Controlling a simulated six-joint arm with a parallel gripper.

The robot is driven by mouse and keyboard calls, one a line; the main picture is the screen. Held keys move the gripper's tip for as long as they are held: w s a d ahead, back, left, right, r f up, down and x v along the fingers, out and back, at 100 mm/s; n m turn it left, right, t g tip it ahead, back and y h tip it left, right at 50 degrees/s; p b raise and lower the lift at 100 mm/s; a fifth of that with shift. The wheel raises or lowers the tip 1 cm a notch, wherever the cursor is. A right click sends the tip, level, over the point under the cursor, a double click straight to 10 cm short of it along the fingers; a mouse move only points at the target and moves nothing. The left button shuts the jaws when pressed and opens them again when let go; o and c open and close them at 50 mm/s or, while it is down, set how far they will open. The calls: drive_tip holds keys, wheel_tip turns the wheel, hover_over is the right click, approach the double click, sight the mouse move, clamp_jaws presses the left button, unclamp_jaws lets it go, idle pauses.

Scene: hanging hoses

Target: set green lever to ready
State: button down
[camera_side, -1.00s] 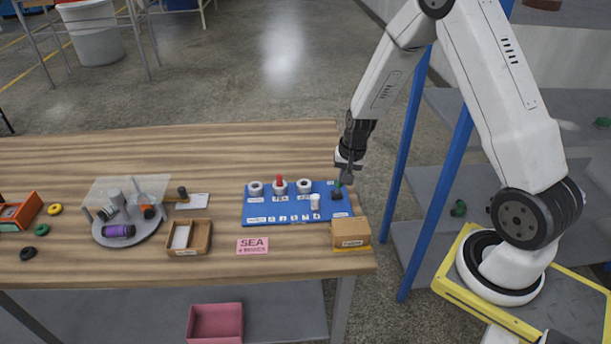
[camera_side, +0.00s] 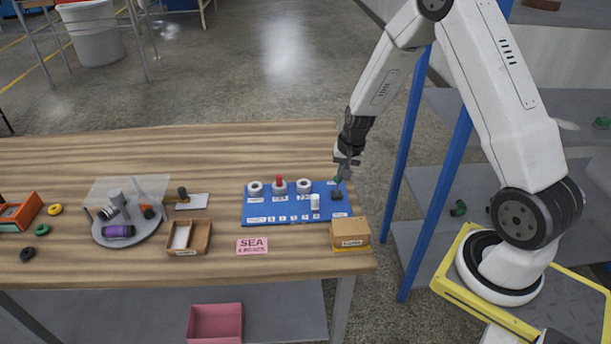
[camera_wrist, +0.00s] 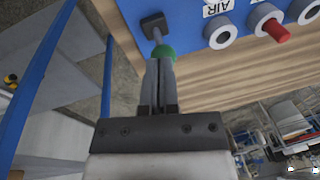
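The green lever is a green ball knob (camera_side: 337,180) on a short stem over a dark base (camera_side: 336,195), at the right end of the blue panel (camera_side: 270,208). In the wrist view the green knob (camera_wrist: 164,52) is just beyond my fingertips, with the stem running up to the dark base (camera_wrist: 153,24). My gripper (camera_side: 345,168) is at the lever, above the panel's right edge. In the wrist view my gripper's fingers (camera_wrist: 160,66) are together, with the knob showing past their tips. Whether they touch the knob is unclear. The lever's labels are too small to read.
The panel also carries several round white fittings, one with a red plug (camera_side: 279,181), and a white knob (camera_side: 315,201). A cardboard box (camera_side: 350,233) stands in front of the lever. A pink SEA card (camera_side: 252,246), a wooden tray (camera_side: 202,240) and a grey turntable (camera_side: 140,237) are left.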

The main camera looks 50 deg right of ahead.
drive_tip(key=shift+s+a+f, duration=0.3)
drive_tip(key=shift+s+f, duration=0.05)
drive_tip(key=shift+f, duration=0.2)
drive_tip(key=shift+w+d+r, duration=0.45)
drive_tip(key=shift+d+r, duration=0.05)
drive_tip(key=shift+d, duration=0.05)
drive_tip(key=w+d+r, duration=0.1)
drive_tip(key=d+r, duration=0.3)
drive_tip(key=r, duration=0.8)
drive_tip(key=shift+r, duration=0.25)
drive_tip(key=c, duration=1.1)
unclamp_jaws()
drive_tip(key=shift+w, duration=0.1)
drive_tip(key=shift+c, duration=0.2)
drive_tip(key=o, duration=0.7)
drive_tip(key=shift+a+f, duration=0.15)
drive_tip(key=shift+f, duration=0.15)
drive_tip(key=shift+o, duration=0.5)
drive_tip(key=a+f+m, duration=0.1)
drive_tip(key=f, duration=0.2)
drive_tip(key=a+f+m, duration=0.1)
drive_tip(key=f+m, duration=0.1)
drive_tip(key=f, duration=0.1)
drive_tip(key=a+f+m+g, duration=0.1)
drive_tip(key=f+m, duration=0.1)
drive_tip(key=f, duration=0.1)
drive_tip(key=shift+a+f, duration=0.1)
drive_tip(key=shift+a, duration=0.2)
drive_tip(key=shift+f, duration=0.15)
